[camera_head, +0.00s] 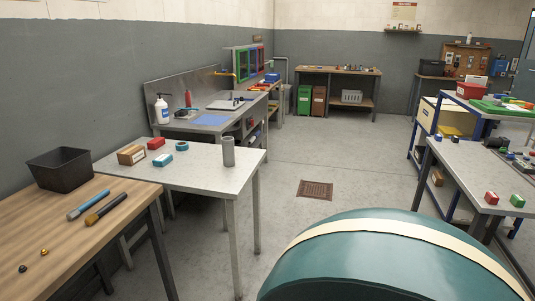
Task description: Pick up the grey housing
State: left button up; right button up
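A grey upright cylinder (228,152), which looks like the grey housing, stands near the right edge of the pale-topped table (203,178) at the left middle. Its top end looks darker; I cannot tell whether it is hollow. Nothing touches it and nothing stands in front of it. Neither of my grippers shows in the head view.
The wooden table (60,240) in front holds a black bin (59,170) and two tools. A floor drain (315,190) lies in open floor. Another table (470,180) stands right.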

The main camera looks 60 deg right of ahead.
aim_at(227, 142)
jog(key=z, duration=1.75)
jog(key=i+j+z, duration=0.25)
jog(key=i, duration=0.2)
jog(key=l, duration=0.1)
